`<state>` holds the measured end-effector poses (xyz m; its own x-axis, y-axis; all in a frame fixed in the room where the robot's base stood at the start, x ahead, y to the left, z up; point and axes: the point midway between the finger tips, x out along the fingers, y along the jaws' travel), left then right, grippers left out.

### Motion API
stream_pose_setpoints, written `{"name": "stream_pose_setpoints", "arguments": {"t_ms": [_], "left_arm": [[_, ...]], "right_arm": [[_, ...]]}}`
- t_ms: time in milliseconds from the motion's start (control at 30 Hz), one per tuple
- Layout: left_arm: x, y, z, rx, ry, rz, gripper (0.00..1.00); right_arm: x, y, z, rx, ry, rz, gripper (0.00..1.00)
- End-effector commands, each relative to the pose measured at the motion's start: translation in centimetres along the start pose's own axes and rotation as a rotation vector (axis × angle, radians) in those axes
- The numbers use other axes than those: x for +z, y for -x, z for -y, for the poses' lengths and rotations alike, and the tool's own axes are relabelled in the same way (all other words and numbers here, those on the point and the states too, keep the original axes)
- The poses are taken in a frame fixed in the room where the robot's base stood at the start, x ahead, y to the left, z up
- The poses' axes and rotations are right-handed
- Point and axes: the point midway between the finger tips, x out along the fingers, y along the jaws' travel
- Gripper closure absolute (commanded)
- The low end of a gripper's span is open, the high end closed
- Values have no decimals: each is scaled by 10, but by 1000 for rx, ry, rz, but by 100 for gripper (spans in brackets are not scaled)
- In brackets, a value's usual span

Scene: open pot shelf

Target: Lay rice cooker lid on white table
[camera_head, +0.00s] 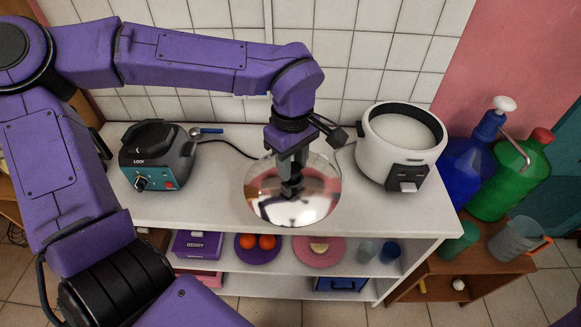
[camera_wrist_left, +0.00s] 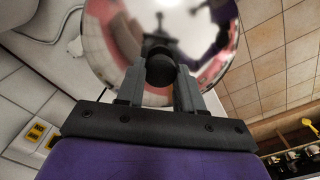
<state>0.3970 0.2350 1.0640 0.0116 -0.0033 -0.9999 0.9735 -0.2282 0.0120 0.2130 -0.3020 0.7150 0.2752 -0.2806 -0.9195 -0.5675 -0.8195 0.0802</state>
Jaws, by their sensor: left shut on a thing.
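The rice cooker lid (camera_head: 268,207) is a shiny, mirror-like round disc in the middle of the head view, over the front part of the white table (camera_head: 190,207). My left gripper (camera_head: 291,188) comes down from above and is shut on the lid's dark knob, which shows between the fingers in the left wrist view (camera_wrist_left: 160,70). Whether the lid touches the tabletop or hovers just above it I cannot tell. The white rice cooker (camera_head: 375,165) stands open at the table's right end, its inside showing. My right gripper is not in view.
A dark cooker marked LOCK (camera_head: 155,155) and a blue-handled spoon (camera_head: 207,131) are at the table's left. A blue bottle (camera_head: 465,165) and a green bottle (camera_head: 500,185) stand on a wooden stand at right. Lower shelf holds plates and cups.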

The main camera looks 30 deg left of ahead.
Motion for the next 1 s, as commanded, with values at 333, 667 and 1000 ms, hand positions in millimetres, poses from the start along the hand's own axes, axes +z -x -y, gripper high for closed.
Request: {"name": "stream_pose_setpoints", "arguments": {"t_ms": [333, 667, 1000], "left_arm": [[-49, -58, -34, -6, -4, -1, 100], [-56, -99, -38, -4, -5, -1, 100], [-56, -103, -38, -4, -4, -1, 100]], "right_arm": [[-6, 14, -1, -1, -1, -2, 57], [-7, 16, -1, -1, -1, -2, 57], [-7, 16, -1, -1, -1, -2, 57]]}}
